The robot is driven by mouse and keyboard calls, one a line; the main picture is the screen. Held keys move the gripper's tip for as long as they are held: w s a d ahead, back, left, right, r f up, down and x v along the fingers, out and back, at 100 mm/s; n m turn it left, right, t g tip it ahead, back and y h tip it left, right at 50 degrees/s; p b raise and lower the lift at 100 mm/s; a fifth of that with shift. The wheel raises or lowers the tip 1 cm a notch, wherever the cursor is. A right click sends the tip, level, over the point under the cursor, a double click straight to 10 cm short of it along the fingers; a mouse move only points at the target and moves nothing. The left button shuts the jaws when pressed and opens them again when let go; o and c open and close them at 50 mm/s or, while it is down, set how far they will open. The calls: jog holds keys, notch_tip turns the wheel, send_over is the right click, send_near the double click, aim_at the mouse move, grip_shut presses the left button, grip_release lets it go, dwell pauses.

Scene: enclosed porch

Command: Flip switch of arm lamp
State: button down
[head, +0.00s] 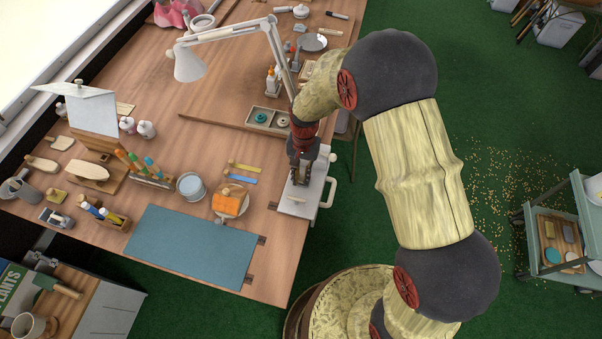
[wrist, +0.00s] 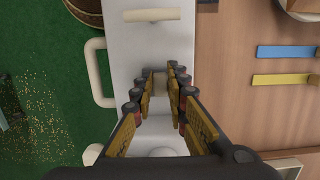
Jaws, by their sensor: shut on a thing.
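The white arm lamp (head: 190,64) stands on the workbench, its shade out to the left and its jointed arm running down behind my arm. Its lower end and switch are hidden or too small to make out in the head view. My gripper (head: 302,172) points down over a white fixture (head: 298,201) with cream handles at the bench's right edge. In the wrist view the fingers of my gripper (wrist: 160,86) are closed in around a small beige block (wrist: 159,83) on the white fixture (wrist: 150,45). I cannot tell whether this block belongs to the lamp.
A cream handle (wrist: 97,72) sticks out left of the fingers in the wrist view. Blue (wrist: 287,52) and yellow (wrist: 284,80) strips lie on the bench to the right.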

jog(key=shift+w+g+p, duration=0.15)
jog(key=shift+g+p, duration=0.15)
jog(key=c, duration=1.8)
grip_release()
jog(key=shift+o, duration=0.2)
jog(key=v, duration=1.2)
jog(key=shift+d, duration=0.2)
